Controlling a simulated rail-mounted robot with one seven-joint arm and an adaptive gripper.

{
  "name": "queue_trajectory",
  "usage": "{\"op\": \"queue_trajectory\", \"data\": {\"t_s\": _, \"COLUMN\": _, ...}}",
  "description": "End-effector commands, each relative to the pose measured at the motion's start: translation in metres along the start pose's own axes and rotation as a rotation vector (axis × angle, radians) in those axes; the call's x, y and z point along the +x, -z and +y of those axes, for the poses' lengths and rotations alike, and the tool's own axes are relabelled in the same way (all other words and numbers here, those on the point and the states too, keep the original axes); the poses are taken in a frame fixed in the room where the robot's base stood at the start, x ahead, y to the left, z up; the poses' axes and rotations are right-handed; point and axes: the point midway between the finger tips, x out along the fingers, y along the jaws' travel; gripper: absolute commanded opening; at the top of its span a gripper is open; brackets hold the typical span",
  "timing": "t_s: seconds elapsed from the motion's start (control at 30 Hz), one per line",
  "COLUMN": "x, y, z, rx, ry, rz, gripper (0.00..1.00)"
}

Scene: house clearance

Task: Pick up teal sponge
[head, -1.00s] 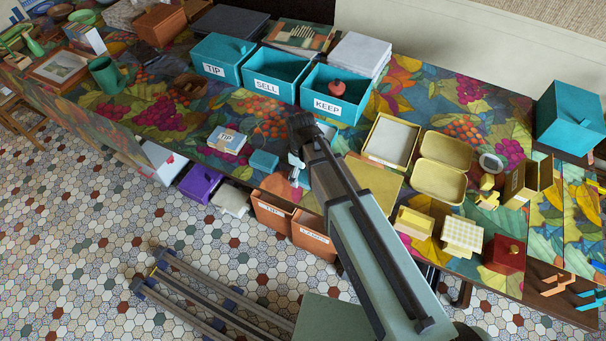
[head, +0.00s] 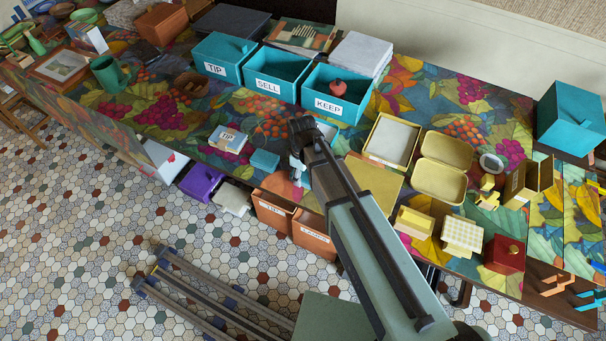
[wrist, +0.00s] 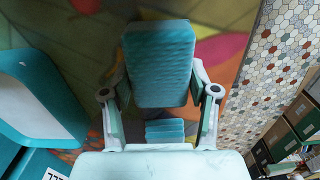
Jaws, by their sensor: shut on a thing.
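The teal sponge (wrist: 158,62), a ribbed block, fills the upper middle of the wrist view between my two fingers. It also shows in the head view (head: 264,160), just left of my gripper, by the front edge of the patterned table. My gripper (head: 297,165) is shut on the sponge, with one finger on each side of it in the wrist view (wrist: 160,98). A smaller teal ribbed patch shows below the sponge there; I cannot tell what it is. I cannot tell whether the sponge touches the table.
Teal boxes labelled TIP (head: 216,60), SELL (head: 276,76) and KEEP (head: 336,94) stand behind my gripper; KEEP holds a red thing. A small labelled box (head: 228,140) lies left of the sponge. Orange-brown bins (head: 272,212) stand below the table's front edge. Yellow boxes (head: 440,182) lie right.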

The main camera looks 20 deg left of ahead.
Motion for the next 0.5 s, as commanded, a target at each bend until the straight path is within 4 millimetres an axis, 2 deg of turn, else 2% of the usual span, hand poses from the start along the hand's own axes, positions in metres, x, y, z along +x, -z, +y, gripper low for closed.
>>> {"op": "queue_trajectory", "data": {"t_s": 0.27, "x": -0.011, "y": 0.000, "z": 0.000, "rx": 0.000, "ry": 0.000, "rz": 0.001, "gripper": 0.36}}
{"op": "queue_trajectory", "data": {"t_s": 0.5, "x": -0.044, "y": 0.000, "z": 0.000, "rx": 0.000, "ry": -0.002, "rz": 0.003, "gripper": 0.36}}
